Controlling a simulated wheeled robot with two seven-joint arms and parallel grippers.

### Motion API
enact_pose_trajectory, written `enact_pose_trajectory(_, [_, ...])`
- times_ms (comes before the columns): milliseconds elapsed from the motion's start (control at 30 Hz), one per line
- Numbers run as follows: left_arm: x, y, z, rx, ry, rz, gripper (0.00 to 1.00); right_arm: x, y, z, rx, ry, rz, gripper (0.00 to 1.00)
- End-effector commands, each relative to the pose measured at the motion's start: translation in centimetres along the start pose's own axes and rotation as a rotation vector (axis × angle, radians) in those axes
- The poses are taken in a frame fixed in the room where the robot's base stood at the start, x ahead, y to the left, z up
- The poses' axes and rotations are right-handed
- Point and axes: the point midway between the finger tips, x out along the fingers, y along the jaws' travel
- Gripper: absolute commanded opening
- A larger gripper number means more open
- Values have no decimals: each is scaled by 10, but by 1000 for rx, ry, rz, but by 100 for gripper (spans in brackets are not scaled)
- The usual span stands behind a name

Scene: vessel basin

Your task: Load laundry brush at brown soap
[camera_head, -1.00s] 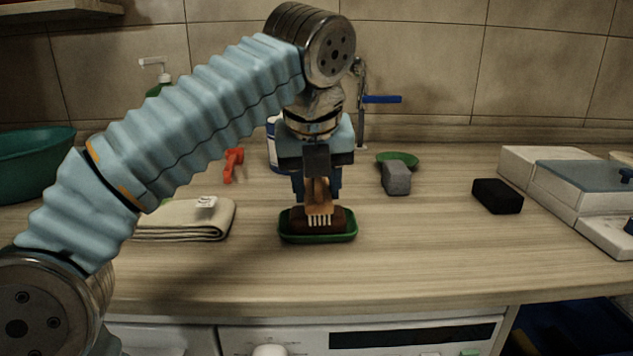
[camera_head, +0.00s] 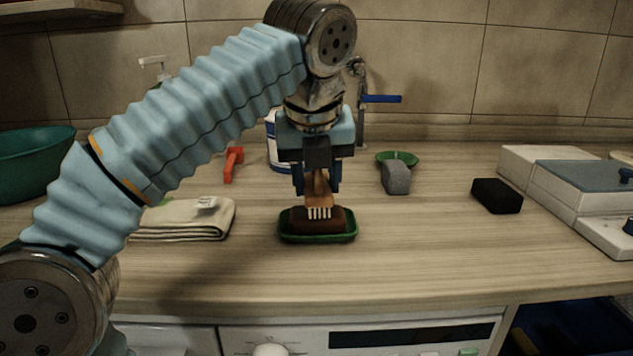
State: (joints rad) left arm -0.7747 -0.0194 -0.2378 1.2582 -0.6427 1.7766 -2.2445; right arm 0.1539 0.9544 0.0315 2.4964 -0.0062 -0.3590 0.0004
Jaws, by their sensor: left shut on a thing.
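My left gripper (camera_head: 317,183) points down at the middle of the counter. It is shut on the laundry brush (camera_head: 319,201), a brown wooden brush with pale bristles. The bristles (camera_head: 319,213) are at the top of the brown soap (camera_head: 334,222) and appear to touch it. The soap lies in a green dish (camera_head: 318,239) on the counter. The brush covers part of the soap. My right gripper is not in view.
A folded towel (camera_head: 184,220) lies left of the dish, and a red object (camera_head: 232,164) behind it. A grey block (camera_head: 396,178) leans on a green saucer (camera_head: 399,157) to the right. A black block (camera_head: 497,196) and white box (camera_head: 584,190) are farther right. The counter front is clear.

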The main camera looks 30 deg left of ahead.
Motion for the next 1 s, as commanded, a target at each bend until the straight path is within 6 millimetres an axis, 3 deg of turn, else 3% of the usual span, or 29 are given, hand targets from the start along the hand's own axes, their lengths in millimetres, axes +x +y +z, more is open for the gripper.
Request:
enact_pose_trajectory(600, [-51,-4,21,0,-3,-3,18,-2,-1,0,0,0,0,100])
enact_pose_trajectory(1000, [-54,-4,22,0,-2,-2,18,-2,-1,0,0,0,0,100])
